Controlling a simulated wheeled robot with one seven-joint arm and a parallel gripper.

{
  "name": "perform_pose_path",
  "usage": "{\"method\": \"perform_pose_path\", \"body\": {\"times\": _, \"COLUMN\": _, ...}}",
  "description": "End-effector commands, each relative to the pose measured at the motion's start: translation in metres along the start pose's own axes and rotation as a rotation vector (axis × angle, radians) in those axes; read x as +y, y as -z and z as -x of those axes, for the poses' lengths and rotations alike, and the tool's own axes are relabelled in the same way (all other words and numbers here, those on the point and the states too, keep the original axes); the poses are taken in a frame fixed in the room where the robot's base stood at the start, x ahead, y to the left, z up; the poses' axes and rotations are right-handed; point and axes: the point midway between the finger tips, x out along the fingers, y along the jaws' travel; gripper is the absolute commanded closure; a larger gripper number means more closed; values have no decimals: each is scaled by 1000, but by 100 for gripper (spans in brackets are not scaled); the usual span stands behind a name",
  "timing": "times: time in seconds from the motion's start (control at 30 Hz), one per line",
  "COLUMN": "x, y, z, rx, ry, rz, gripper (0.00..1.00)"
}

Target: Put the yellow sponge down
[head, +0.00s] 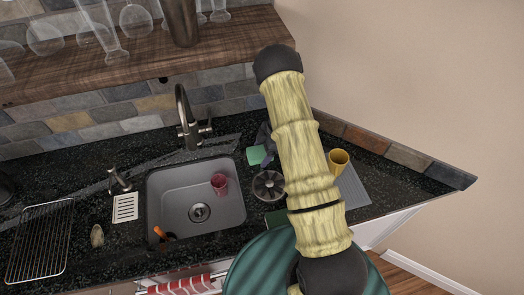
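My arm crosses the middle of the head view and covers part of the counter right of the sink. A dark part that looks like my gripper (265,136) shows just left of the arm, mostly hidden. A small green piece (256,155) is right beside it, over the counter behind the sink's right corner. I cannot tell whether this is a face of the yellow sponge or whether the gripper holds it. The finger opening is not visible. No clearly yellow sponge shows.
The grey sink (175,213) holds a pink cup (219,184) and an orange-handled item (163,233). A yellow cup (338,160) stands on a grey mat (353,187). A wire rack (40,242) lies left. A faucet (187,117) rises behind. Glassware lines the wooden shelf (140,62).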

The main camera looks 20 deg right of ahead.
Motion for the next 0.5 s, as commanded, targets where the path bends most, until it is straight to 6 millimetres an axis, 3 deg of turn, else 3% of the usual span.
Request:
{"method": "perform_pose_path", "body": {"times": 0.27, "x": 0, "y": 1, "z": 5, "rx": -1, "ry": -1, "rz": 1, "gripper": 20}}
{"method": "perform_pose_path", "body": {"times": 0.5, "x": 1, "y": 0, "z": 37, "rx": -2, "ry": -5, "rz": 2, "gripper": 20}}
